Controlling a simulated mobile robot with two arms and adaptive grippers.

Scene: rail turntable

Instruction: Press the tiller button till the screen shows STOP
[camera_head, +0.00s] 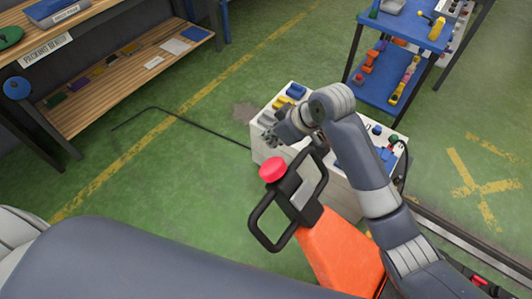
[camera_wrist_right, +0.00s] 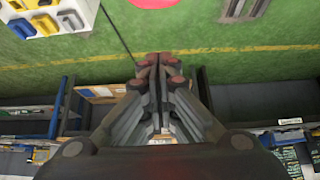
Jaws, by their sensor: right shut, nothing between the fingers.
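The orange tiller (camera_head: 338,252) rises from the bottom of the head view and ends in a black looped handle (camera_head: 267,220). The round red button (camera_head: 272,169) sits on the handle's upper left side; its edge also shows at the top of the right wrist view (camera_wrist_right: 152,3). A grey panel (camera_head: 303,194) lies in the handle; I cannot read any text on it. My right gripper (camera_head: 270,137) is above the button in the picture, apart from it. Its fingertips (camera_wrist_right: 162,62) are together and empty in the wrist view. My left gripper is out of view.
A white box (camera_head: 268,156) with blue and yellow parts stands behind the handle, partly hidden by my right arm. A wooden-shelved workbench (camera_head: 125,73) is at upper left, a blue shelf cart (camera_head: 390,92) at upper right.

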